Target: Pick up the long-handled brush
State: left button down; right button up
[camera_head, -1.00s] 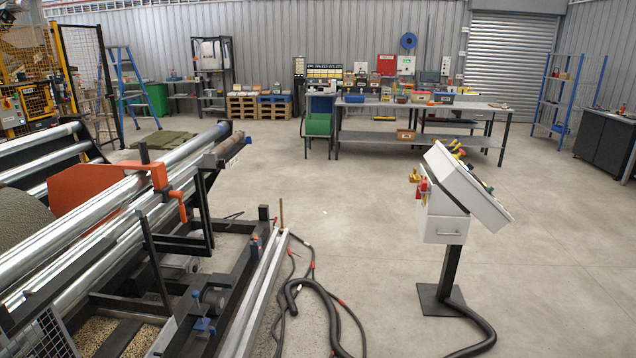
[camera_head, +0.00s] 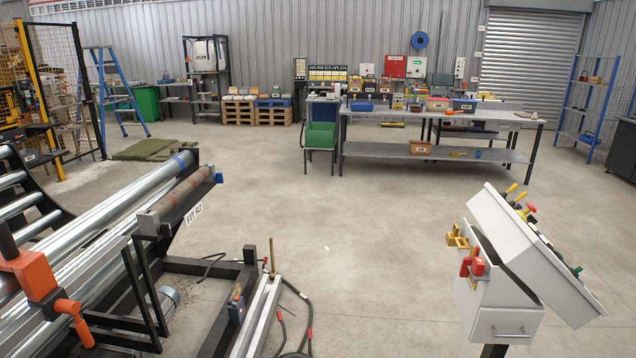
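I cannot make out the long-handled brush for certain. On the workbench (camera_head: 372,151) at the back, a small pale item (camera_head: 525,115) lies near the right end of the top. Neither of my grippers is in view.
The roller machine (camera_head: 110,225) fills the left side. A white control box (camera_head: 510,275) on a stand is close at the right. Dark hoses (camera_head: 295,345) lie on the floor at the bottom centre. Open concrete floor (camera_head: 350,220) lies between me and the workbench.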

aim_at(273, 272)
jog(key=i, duration=2)
jog(key=i+l+u, duration=0.1)
jog(key=i+u, duration=0.2)
jog(key=i, duration=0.2)
jog(key=i+l+u, duration=0.25)
jog(key=i, duration=0.25)
jog(key=i+l+u, duration=0.3)
jog(key=i, duration=0.2)
jog(key=i+l+u, duration=0.25)
jog(key=i+l, duration=0.1)
jog(key=i, duration=0.1)
